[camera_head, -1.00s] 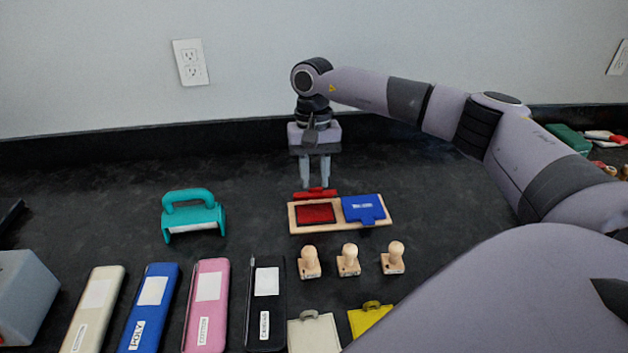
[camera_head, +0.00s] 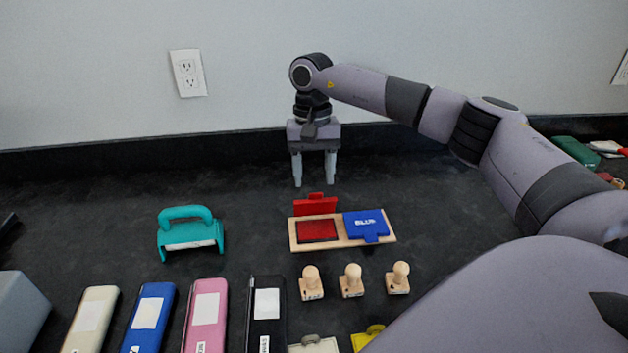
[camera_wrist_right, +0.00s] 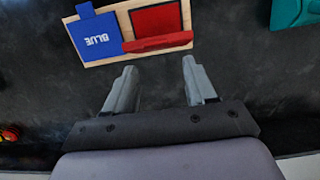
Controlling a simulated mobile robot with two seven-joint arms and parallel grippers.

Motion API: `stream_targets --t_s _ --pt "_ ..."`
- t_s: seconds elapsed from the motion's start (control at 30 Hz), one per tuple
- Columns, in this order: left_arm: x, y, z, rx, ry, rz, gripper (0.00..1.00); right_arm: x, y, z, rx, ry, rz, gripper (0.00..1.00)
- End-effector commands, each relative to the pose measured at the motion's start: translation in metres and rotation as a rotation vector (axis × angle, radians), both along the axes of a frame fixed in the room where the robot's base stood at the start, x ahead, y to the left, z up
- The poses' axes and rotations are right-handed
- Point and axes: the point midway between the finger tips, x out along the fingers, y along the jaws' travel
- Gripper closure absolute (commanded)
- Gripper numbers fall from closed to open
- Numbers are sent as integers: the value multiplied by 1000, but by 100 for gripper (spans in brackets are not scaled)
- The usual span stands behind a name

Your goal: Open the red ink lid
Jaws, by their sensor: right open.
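The red ink lid (camera_head: 316,205) stands raised at the back edge of the red ink pad (camera_head: 317,230), whose dark red surface is uncovered. The pad sits in a wooden tray (camera_head: 298,245) beside the shut blue ink lid (camera_head: 366,224). In the right wrist view the red lid (camera_wrist_right: 158,43) shows edge-on beside the red pad (camera_wrist_right: 156,20). My right gripper (camera_head: 313,184) points down, open and empty, behind and above the red lid. Its two fingers (camera_wrist_right: 155,75) are spread apart in the right wrist view, clear of the lid. My left gripper is not in view.
Several wooden stamps (camera_head: 351,281) stand in front of the tray. A teal handled tool (camera_head: 190,233) is at left. Long cases in several colours (camera_head: 150,315) lie at the front left. The dark wall (camera_head: 140,143) runs close behind my right gripper. Counter left of the gripper is clear.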

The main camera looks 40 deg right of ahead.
Motion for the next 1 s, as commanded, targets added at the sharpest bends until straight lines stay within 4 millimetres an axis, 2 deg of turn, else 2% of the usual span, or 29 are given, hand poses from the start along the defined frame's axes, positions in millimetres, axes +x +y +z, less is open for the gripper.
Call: stream_targets --t_s 0.1,0.3,0.6,0.63,0.73,0.8,0.87,0.97,1.0 --pt "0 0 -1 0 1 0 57 4 -1 21 1 -4 0 45" --pt "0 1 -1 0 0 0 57 6 -3 44 1 -3 -1 45" --pt "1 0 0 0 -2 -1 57 6 -3 48 0 0 0 45" --pt "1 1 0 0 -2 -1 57 6 -3 48 0 0 0 48" --pt "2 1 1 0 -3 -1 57 7 0 46 9 -8 4 80" --pt "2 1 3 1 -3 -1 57 11 10 41 34 -30 11 100" --pt "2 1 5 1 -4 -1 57 17 25 34 73 -64 23 100" --pt "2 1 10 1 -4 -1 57 28 62 20 178 -144 39 100" --pt "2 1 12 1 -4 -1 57 32 80 15 232 -180 41 100"
